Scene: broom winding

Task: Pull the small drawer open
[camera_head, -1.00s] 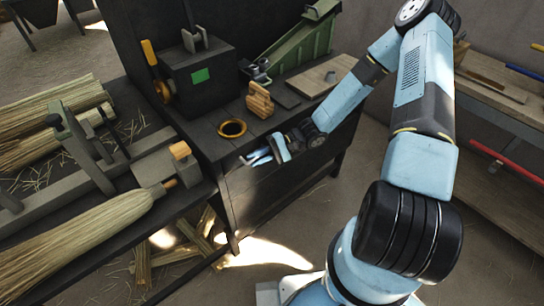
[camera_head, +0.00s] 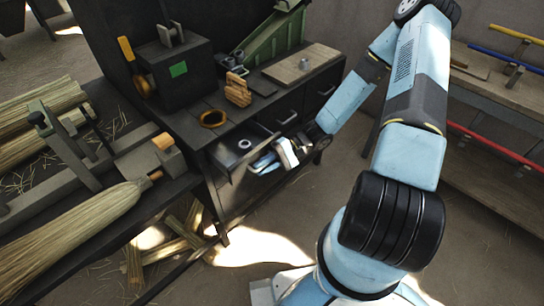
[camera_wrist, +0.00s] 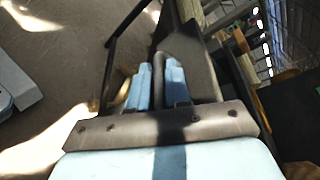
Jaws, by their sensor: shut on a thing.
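The small drawer (camera_head: 232,163) is the left one in the dark bench front. It stands partly open, and a small pale ring (camera_head: 245,144) shows inside it. My gripper (camera_head: 262,163) is at the drawer's front, its blue fingers shut. In the wrist view the fingers (camera_wrist: 159,82) close on both sides of a dark bar, the drawer handle (camera_wrist: 158,68). The drawer front (camera_wrist: 190,60) shows beside it. In the head view the handle is hidden by the fingers.
Two shut drawers with metal handles (camera_head: 288,117) lie to the right. On the bench top are a brass-coloured ring (camera_head: 213,118), a wooden block (camera_head: 238,90), a dark box (camera_head: 172,70) and a board (camera_head: 302,64). A broom (camera_head: 75,225) lies left. The floor before the drawer is open.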

